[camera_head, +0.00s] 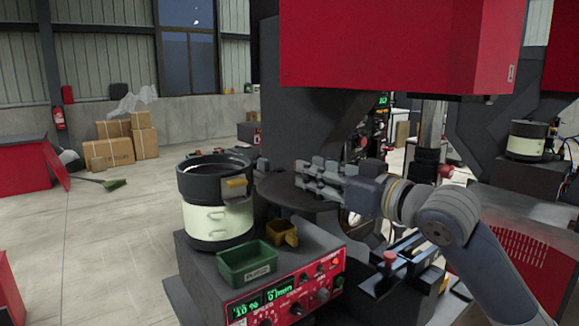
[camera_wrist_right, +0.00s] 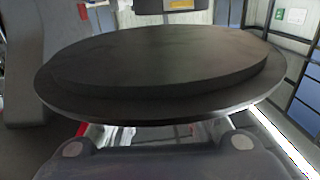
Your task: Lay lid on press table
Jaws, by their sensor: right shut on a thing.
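The lid (camera_head: 283,190) is a flat, round, dark disc beside the bowl feeder in the head view. My right gripper (camera_head: 318,180) is shut on it at its right side and holds it out to the left. In the right wrist view the lid (camera_wrist_right: 160,62) fills most of the picture, with the finger ends (camera_wrist_right: 158,145) at the lower edge. How the fingers meet the lid is hidden there. I cannot clearly make out the press table; the lid and my right arm cover much of the area below the red press head (camera_head: 395,45). My left gripper is not in view.
The bowl feeder (camera_head: 218,220), cream with a black open top, stands left of the lid on a red control box (camera_head: 290,298). A green bin (camera_head: 247,262) and a small yellow bin (camera_head: 283,234) sit in front.

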